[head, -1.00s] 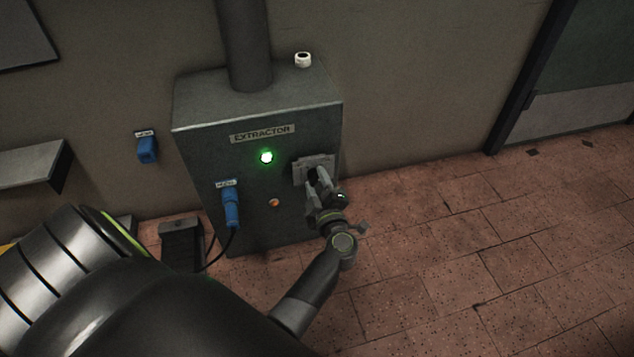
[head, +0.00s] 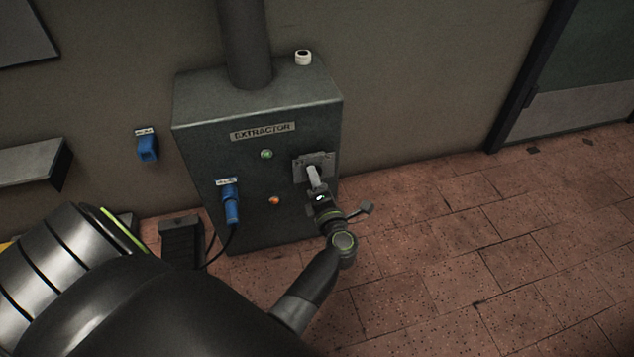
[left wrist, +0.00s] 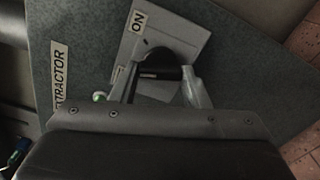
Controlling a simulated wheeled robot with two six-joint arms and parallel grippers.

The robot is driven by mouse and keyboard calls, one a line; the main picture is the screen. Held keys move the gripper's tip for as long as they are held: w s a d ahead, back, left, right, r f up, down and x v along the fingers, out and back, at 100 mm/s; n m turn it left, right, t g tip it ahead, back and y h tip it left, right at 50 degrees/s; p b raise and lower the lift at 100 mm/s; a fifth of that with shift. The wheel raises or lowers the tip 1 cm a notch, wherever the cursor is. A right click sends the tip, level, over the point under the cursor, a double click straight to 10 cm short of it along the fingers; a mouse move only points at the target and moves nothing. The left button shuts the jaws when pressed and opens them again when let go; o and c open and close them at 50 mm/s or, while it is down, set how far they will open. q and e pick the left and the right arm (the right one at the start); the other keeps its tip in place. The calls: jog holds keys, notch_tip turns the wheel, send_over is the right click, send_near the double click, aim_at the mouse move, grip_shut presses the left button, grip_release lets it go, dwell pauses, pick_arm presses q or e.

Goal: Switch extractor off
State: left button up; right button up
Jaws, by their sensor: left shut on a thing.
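The grey extractor cabinet (head: 205,155) stands against the wall with an "EXTRACTOR" label. Its small green lamp (head: 266,154) is dark, not glowing. A light grey switch plate (head: 326,160) is on the right of its front. My left gripper (head: 314,178) is at this plate. In the left wrist view the plate (left wrist: 196,47) carries an "ON" label, and my left gripper (left wrist: 163,88) is shut on a black switch handle (left wrist: 160,66), one finger on each side. The rest of the plate's lettering is hidden or too small to read. My right gripper is not in view.
A blue socket (head: 147,149) is on the wall. A white cup-like thing (head: 303,58) stands on the cabinet. The tiled floor at right is clear.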

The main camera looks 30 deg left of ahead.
pick_arm(q)
jog(key=shift+f+n+b, duration=0.1)
jog(key=shift+n+b, duration=0.3)
jog(key=shift+n, duration=1.2)
jog(key=o, duration=1)
